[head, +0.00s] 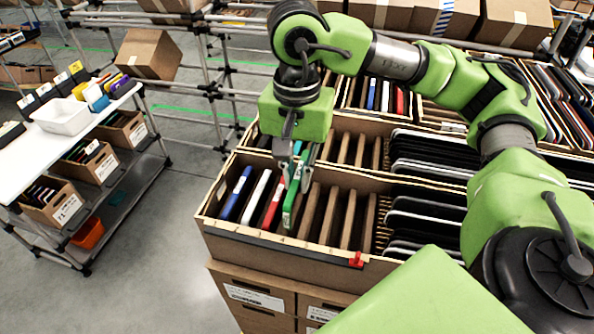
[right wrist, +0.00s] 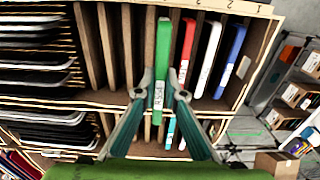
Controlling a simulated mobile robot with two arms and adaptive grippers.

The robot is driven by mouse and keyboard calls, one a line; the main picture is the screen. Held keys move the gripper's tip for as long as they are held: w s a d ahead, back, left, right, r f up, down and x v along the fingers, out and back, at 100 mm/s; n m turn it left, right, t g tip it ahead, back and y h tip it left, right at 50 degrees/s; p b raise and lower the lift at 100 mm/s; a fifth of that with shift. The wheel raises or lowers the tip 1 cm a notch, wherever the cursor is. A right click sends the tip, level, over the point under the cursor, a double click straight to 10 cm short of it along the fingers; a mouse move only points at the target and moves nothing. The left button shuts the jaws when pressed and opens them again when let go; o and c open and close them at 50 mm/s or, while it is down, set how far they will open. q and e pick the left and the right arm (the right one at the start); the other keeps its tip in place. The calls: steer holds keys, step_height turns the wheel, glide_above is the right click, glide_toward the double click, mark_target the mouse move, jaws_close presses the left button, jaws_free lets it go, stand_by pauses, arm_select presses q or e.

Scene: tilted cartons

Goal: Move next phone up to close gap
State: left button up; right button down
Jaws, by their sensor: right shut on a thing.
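My right gripper (head: 296,172) is shut on a green phone (head: 291,205) in the front carton (head: 300,248). The phone stands upright with its lower part in the carton. In the right wrist view, the fingers (right wrist: 160,92) close on both sides of the green phone (right wrist: 162,60). A red phone (head: 274,206), a white phone (head: 256,196) and a blue phone (head: 235,193) stand in a row to its left, between brown dividers. In the right wrist view, the red phone (right wrist: 186,47) is beside the green one, with a narrow space between. My left gripper is out of view.
Brown dividers (head: 329,215) with empty slots stand right of the green phone. Dark stacked devices (head: 425,215) fill the carton's right side. A red clip (head: 356,260) sits on the front rim. More cartons lie behind. A shelf cart (head: 60,150) stands at left across open floor.

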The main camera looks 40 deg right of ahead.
steer(key=shift+f+b, duration=0.6)
steer(key=shift+f, duration=0.75)
steer(key=shift+f+b, duration=0.3)
steer(key=shift+f, duration=0.05)
step_height(320, 180, down, 3)
steer(key=b, duration=0.3)
steer(key=shift+w+r, duration=0.1)
steer(key=shift+r, duration=0.05)
steer(key=shift+f+b, duration=0.55)
steer(key=shift+b, duration=0.05)
steer(key=shift+f+b, duration=0.25)
steer(key=shift+b, duration=0.2)
steer(key=c, duration=2)
jaws_free()
steer(key=shift+r, duration=0.15)
